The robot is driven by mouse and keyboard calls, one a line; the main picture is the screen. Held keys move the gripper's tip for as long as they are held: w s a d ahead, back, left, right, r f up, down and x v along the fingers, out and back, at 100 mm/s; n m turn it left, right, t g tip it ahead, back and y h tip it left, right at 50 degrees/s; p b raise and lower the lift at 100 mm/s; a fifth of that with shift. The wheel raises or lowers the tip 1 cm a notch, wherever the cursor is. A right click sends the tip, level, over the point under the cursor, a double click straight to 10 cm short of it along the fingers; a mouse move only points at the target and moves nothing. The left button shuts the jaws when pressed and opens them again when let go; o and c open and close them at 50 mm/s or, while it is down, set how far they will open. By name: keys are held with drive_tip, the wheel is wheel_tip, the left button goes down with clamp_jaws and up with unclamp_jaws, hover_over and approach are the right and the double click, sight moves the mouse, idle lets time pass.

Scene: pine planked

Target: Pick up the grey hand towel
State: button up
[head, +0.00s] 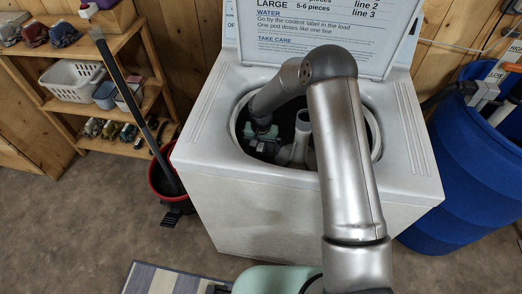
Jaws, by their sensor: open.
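A white top-loading washing machine (214,150) stands in the middle with its lid raised. My arm reaches over it from the front and bends down into the round tub opening. My gripper (264,147) is inside the tub at the left, beside the pale agitator post (301,130). It is small and dark in this view; its jaws are open, and nothing shows held between them. I cannot pick out the grey hand towel. The tub's bottom is dark and partly hidden by my arm and the front rim.
The raised lid (310,45) stands behind the opening. A blue barrel (480,165) is close at right. A red bucket (160,180) with a dark handle stands at left, near wooden shelves (125,45) holding a white basket (72,82). A striped mat (165,280) lies in front.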

drive_tip(key=shift+f, duration=0.45)
drive_tip(key=c, duration=0.7)
